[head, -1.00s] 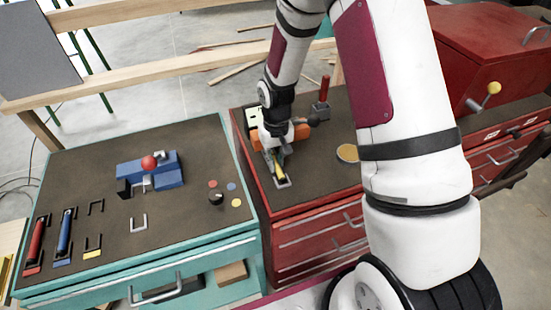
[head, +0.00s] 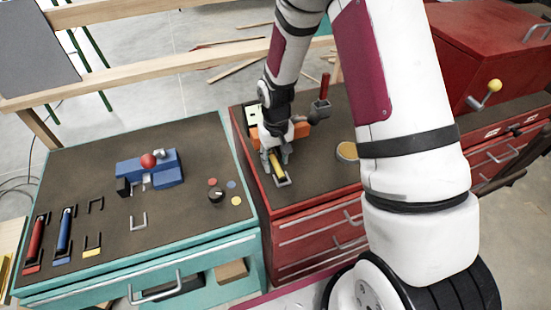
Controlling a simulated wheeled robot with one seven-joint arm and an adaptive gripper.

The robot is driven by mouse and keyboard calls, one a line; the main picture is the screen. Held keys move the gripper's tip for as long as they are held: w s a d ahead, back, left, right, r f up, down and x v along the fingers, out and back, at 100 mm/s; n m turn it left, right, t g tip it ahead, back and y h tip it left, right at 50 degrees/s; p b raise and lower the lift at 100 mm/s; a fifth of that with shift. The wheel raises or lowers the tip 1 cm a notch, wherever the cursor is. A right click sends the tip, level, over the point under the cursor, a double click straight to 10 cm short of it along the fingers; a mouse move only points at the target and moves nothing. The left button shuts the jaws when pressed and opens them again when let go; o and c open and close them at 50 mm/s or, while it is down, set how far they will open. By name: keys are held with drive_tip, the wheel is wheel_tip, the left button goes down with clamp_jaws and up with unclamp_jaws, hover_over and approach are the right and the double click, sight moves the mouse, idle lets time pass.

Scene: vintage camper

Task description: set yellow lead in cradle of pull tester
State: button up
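The yellow lead (head: 276,164) lies low at the grey cradle (head: 283,181) of the pull tester on the red cabinet. The tester's orange body (head: 300,131) shows behind my gripper. My gripper (head: 275,157) points down from above, with its fingers close around the yellow lead. The fingers are small and dark here, so I cannot tell whether they grip it or stand apart from it. The near end of the cradle shows bare; its far part is hidden by the gripper.
A round yellow-topped tin (head: 347,151) sits to the right. On the teal cabinet are a blue device (head: 150,170), a red lead (head: 35,243), a blue lead (head: 65,232) and empty brackets.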

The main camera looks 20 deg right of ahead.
drive_tip(key=s+r+t, duration=0.1)
drive_tip(key=s+r, duration=0.3)
drive_tip(key=r, duration=1)
drive_tip(key=s+r+t, duration=0.2)
drive_tip(key=s+r, duration=0.2)
drive_tip(key=r, duration=0.9)
drive_tip(key=s+r+t, duration=0.1)
drive_tip(key=s+r, duration=0.3)
drive_tip(key=s, duration=0.3)
drive_tip(key=s+r+t, duration=0.1)
drive_tip(key=s+r, duration=0.3)
drive_tip(key=s, duration=0.3)
drive_tip(key=shift+s+r+t, duration=0.3)
drive_tip(key=shift+r, duration=0.05)
drive_tip(key=shift+d, duration=0.1)
